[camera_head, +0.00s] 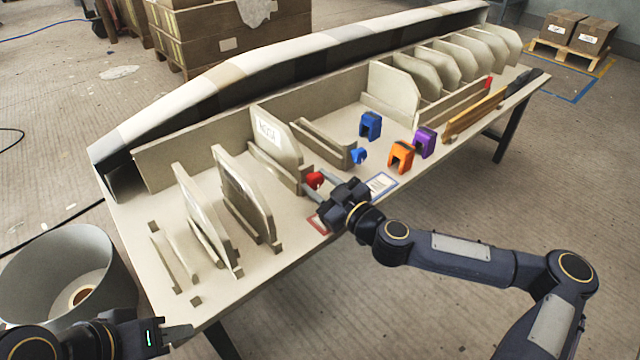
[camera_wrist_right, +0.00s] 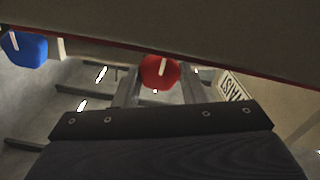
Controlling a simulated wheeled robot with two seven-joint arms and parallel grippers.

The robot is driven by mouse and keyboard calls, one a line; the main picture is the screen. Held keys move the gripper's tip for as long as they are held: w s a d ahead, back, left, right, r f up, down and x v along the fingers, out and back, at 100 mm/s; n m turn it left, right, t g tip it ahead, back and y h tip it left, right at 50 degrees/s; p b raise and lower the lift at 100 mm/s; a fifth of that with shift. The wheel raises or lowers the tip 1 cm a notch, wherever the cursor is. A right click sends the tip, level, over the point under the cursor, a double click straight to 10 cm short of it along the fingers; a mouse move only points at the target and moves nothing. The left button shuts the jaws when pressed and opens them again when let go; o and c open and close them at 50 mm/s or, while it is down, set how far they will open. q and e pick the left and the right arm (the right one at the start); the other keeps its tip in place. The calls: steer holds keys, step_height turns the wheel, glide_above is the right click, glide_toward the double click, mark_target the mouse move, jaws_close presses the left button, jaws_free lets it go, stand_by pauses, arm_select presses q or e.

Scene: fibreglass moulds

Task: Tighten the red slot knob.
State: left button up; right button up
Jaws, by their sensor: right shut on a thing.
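The red slot knob (camera_head: 315,179) sits at the front end of a slot beside the upright panel with a paper label (camera_head: 268,133). My right gripper (camera_head: 311,181) is at the knob, with a finger on each side. In the right wrist view the red knob (camera_wrist_right: 160,71) lies between the two fingers (camera_wrist_right: 158,84), and a pale line shows on its face. The right gripper is shut on it. My left gripper (camera_head: 178,334) is low at the left, by the table's near corner, away from the knob; its finger opening is not clear.
A blue knob (camera_head: 359,156) sits on the neighbouring slot. Blue (camera_head: 371,126), orange (camera_head: 400,157) and purple (camera_head: 424,142) clamp-like blocks stand to the right on the table. Upright panels (camera_head: 245,190) stand close on the left. A round bin (camera_head: 70,270) is on the floor at left.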

steer(key=m, duration=0.3)
steer(key=shift+m, duration=0.3)
steer(key=shift+d+m, duration=0.1)
steer(key=shift+m, duration=1.4)
steer(key=o, duration=1)
steer(key=p+v, duration=0.2)
steer(key=v, duration=0.5)
steer(key=shift+w, duration=0.1)
steer(key=shift+s+d, duration=0.25)
steer(key=shift+s, duration=0.1)
